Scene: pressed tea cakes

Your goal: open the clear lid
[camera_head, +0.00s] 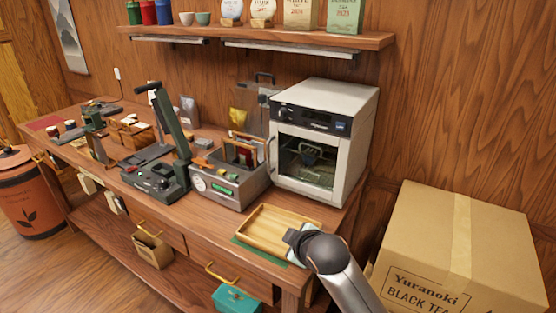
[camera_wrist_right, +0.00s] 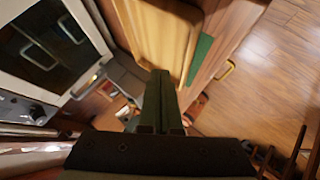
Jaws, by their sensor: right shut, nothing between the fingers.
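A clear panel with a dark handle (camera_head: 262,98) stands upright at the back of a grey box-shaped machine (camera_head: 222,193); it looks like the clear lid, raised. The machine's top is uncovered, with brown and reddish pieces showing inside. My right gripper (camera_head: 293,237) is at the right end of the wooden tray, well to the front right of the machine, and partly hidden by my arm. In the right wrist view its dark green fingers (camera_wrist_right: 160,76) are together and empty. My left gripper is not in view.
A white oven (camera_head: 324,137) stands right of the machine, and a dark lever press (camera_head: 158,176) stands left. The wooden tray (camera_head: 247,232) lies on a green mat in front. A large carton (camera_head: 420,225) stands beyond the table's right end.

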